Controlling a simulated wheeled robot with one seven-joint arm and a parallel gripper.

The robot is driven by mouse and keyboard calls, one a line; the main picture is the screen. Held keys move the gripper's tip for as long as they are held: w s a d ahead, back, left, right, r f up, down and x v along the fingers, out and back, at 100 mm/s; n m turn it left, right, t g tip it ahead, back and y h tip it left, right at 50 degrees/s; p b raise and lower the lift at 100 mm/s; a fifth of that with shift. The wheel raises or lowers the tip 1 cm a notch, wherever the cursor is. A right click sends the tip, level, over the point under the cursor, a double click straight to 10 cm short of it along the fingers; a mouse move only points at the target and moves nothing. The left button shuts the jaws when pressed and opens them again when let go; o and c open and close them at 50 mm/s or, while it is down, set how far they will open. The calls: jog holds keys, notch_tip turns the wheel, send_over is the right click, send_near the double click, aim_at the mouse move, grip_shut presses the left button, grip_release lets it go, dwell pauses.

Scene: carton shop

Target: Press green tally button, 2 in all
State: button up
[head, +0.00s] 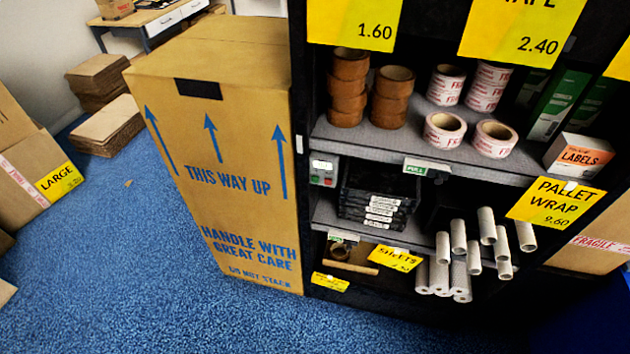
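A small pale tally box (323,170) is fixed at the left end of the shelf unit, just below the upper shelf board. It has a display window at its top and small buttons below. The green button (315,179) seems to be the lower left one, with a red one beside it. They are too small to tell whether either is pressed, and the display cannot be read. My gripper is not in view.
A tall carton (215,150) stands directly left of the shelf unit. A black crate (375,198) sits right of the tally box. Cardboard tubes (458,240) stand lower right. Blue carpet (120,260) is mostly clear at left.

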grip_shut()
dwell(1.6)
